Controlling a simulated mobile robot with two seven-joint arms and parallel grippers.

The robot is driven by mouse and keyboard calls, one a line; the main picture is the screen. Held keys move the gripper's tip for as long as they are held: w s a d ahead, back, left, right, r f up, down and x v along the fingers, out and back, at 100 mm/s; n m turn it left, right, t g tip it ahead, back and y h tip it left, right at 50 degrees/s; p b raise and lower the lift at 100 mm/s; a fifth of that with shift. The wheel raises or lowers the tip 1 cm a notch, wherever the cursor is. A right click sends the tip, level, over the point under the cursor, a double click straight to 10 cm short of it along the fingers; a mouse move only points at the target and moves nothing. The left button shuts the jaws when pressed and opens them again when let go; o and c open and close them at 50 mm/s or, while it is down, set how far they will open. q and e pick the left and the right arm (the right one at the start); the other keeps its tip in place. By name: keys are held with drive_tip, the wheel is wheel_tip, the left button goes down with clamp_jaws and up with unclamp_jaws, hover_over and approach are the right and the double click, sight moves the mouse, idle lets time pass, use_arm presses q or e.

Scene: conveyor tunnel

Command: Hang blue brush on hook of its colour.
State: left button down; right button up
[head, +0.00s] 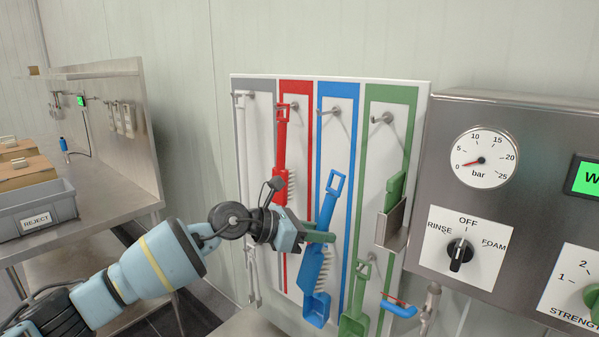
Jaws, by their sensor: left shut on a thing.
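The blue brush (328,212) is held upright, leaning slightly, in front of the blue-edged strip of the wall board. Its square handle loop is at the top and pale bristles face right lower down. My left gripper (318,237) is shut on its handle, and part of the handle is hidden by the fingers. The metal hook on the blue strip (336,110) is bare; the brush's loop sits below it in the picture, apart from it. My right gripper is not in view.
A red brush (283,140) hangs on the red strip's hook. A green brush (396,188) stands in a metal holder (392,226). A blue scoop (316,310) and green scoop (353,325) are below. A control panel (525,135) stands right; a steel bench with a reject bin (38,207) is left.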

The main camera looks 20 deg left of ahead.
use_arm(q)
drive_tip(key=w+a+r+n+t+y+b, duration=0.2)
drive_tip(key=w+a+r+t, duration=0.3)
drive_tip(key=w+r, duration=0.3)
wheel_tip(320, 180, up, 4)
drive_tip(key=shift+w+f+n+t+b, duration=0.1)
drive_tip(key=shift+w+n+t+b, duration=0.15)
drive_tip(key=shift+n+t+b, duration=0.3)
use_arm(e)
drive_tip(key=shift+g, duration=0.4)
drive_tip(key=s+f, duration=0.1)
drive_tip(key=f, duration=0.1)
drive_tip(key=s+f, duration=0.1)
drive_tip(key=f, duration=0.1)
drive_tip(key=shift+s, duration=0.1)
use_arm(q)
drive_tip(key=shift+a, duration=0.1)
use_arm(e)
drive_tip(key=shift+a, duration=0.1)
use_arm(q)
drive_tip(key=shift+w, duration=0.15)
